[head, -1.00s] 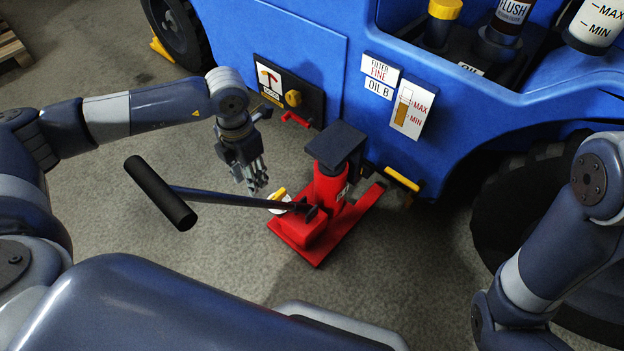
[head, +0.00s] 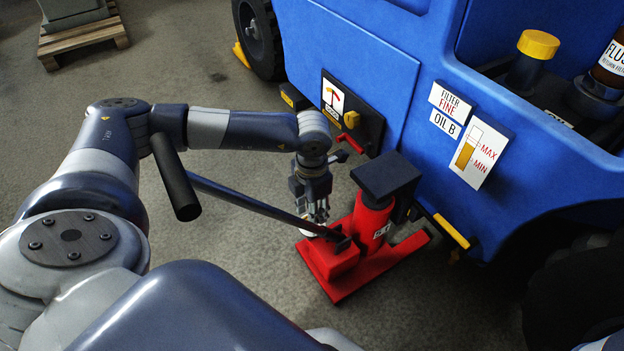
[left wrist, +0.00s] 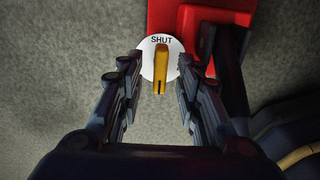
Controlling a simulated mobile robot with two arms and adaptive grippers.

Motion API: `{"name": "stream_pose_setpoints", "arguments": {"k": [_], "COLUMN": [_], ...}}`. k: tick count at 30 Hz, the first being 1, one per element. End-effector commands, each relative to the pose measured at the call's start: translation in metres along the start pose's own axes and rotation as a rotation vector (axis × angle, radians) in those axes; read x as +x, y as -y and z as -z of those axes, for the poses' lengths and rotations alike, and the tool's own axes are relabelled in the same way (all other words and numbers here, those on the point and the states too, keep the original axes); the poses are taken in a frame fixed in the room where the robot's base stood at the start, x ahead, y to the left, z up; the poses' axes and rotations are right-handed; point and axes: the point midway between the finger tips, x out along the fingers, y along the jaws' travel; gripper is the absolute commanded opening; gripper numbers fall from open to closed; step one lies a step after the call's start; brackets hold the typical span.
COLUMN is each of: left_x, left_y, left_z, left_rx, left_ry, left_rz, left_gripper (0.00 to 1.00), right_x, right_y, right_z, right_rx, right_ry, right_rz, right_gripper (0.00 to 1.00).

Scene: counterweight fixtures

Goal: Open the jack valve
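The red floor jack (head: 372,225) stands on the concrete beside the blue vehicle, its dark top pad near the vehicle's side. The jack valve (left wrist: 161,66) is a yellow lever on a white round dial (left wrist: 149,66) marked SHUT, at the edge of the jack's red base. The lever lies upright in the left wrist view. My left gripper (left wrist: 158,108) is open, its fingers on either side of the lever with a gap each side. In the head view the gripper (head: 319,219) points down over the valve and mostly hides it. My right gripper is not in view.
The jack's long handle (head: 172,168) slants from the jack toward the left, passing close by my left gripper. The blue vehicle (head: 400,75) has a panel with a yellow knob (head: 352,119) and a small red lever. A pallet (head: 85,38) stands far left.

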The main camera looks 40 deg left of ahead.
Motion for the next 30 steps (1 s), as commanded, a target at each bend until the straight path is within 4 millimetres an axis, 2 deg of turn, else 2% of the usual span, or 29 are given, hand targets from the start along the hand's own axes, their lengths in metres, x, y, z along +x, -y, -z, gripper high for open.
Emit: {"name": "stream_pose_setpoints", "arguments": {"k": [1, 4, 14, 15, 19, 30], "left_x": [0.0073, 0.0119, 0.0134, 0.0134, 0.0134, 0.0124], "left_y": [0.0, 0.0001, 0.0002, 0.0002, 0.0002, 0.0004], "left_z": [-0.0005, -0.0007, -0.0005, -0.0005, -0.0004, -0.0002], "left_rx": [0.0, 0.0, 0.0, 0.0, 0.0, -0.017], "left_ry": [0.001, 0.002, 0.001, 0.001, 0.001, 0.0], "left_rz": [0.0, 0.0, 0.0, 0.0, 0.0, 0.001], "left_gripper": [0.33, 0.33, 0.33, 0.3, 0.01, 0.0], "right_x": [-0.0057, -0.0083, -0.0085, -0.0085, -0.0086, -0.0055], "right_y": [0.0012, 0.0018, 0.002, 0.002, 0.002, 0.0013], "right_z": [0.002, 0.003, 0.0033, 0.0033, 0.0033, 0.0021], "right_rx": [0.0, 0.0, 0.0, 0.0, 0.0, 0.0], "right_ry": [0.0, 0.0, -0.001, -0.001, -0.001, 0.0], "right_rz": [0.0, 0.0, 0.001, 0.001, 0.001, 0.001], "right_gripper": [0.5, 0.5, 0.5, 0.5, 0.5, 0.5]}}
